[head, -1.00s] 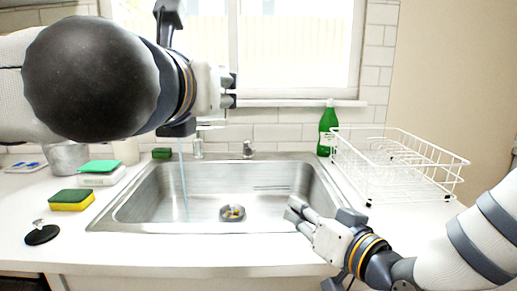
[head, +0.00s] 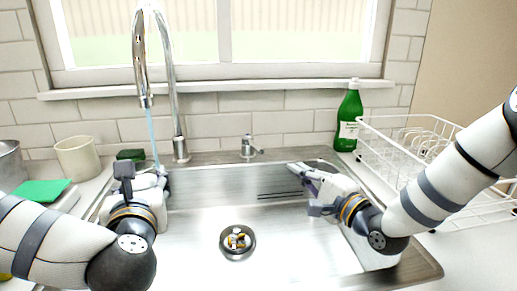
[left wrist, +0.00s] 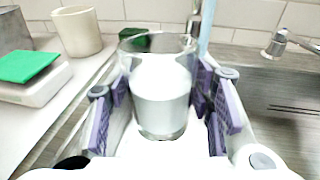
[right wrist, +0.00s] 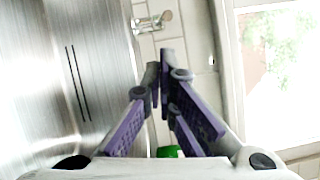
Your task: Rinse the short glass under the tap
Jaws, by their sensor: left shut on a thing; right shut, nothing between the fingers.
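My left gripper (head: 163,182) is shut on the short glass (left wrist: 160,95), a clear upright tumbler between its purple pads in the left wrist view. The glass's lower part looks whitish; I cannot tell whether it holds water. The chrome tap (head: 173,95) is running. Its thin blue stream (head: 153,140) falls by the left gripper; in the left wrist view the stream (left wrist: 207,30) shows just right of the glass rim, behind it. My right gripper (head: 298,170) is shut and empty above the sink's right side.
The steel sink (head: 200,225) has a drain (head: 237,242) in its floor. A tap handle (head: 249,148) stands behind it. A green bottle (head: 348,118) and white dish rack (head: 400,150) are at right.

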